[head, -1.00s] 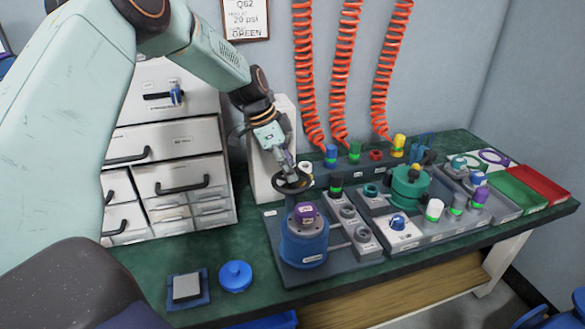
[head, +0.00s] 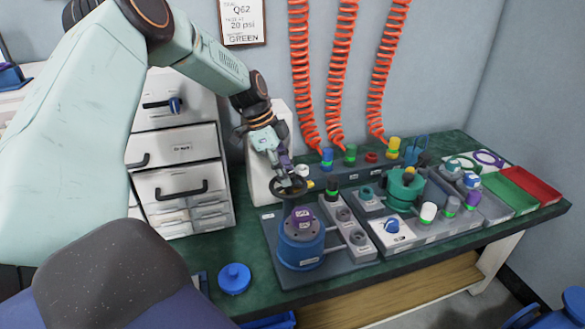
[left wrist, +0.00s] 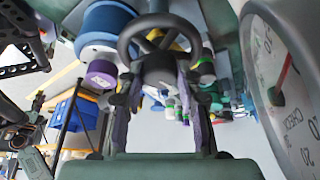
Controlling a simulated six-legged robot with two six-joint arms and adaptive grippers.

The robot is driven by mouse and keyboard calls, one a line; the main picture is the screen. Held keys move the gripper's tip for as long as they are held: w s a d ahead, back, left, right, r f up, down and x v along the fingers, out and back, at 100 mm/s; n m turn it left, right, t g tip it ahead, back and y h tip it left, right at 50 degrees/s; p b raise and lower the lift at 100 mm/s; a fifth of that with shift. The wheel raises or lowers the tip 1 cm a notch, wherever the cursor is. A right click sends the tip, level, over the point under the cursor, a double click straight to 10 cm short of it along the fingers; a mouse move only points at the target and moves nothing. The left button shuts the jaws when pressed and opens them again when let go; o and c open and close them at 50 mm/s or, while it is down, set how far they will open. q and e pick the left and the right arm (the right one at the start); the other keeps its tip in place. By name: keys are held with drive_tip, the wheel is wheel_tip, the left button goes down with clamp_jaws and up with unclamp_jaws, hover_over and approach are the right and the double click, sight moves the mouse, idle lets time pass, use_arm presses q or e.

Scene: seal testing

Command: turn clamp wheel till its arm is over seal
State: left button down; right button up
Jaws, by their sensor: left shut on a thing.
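The dark clamp wheel (head: 289,193) stands above the back of the blue round fixture (head: 301,254). A purple block (head: 301,214) sits on the fixture's grey top. My left gripper (head: 287,178) reaches down to the wheel and is shut on it. In the left wrist view the wheel rim (left wrist: 157,19) arches just beyond my two fingers (left wrist: 160,78), which are at its hub. The purple block (left wrist: 101,76) and blue fixture (left wrist: 105,20) show at upper left there. The clamp arm and the seal cannot be told apart clearly.
A gauge dial (left wrist: 292,85) is close on the right in the left wrist view. Grey blocks (head: 347,232) and a green valve unit (head: 403,190) stand right of the fixture. A blue knobbed disc (head: 235,279) lies in front. Drawers (head: 180,180) stand at left.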

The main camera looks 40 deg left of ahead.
idle(0.6)
use_arm(q)
drive_tip(key=c, duration=0.9)
unclamp_jaws()
wheel_tip(320, 180, up, 10)
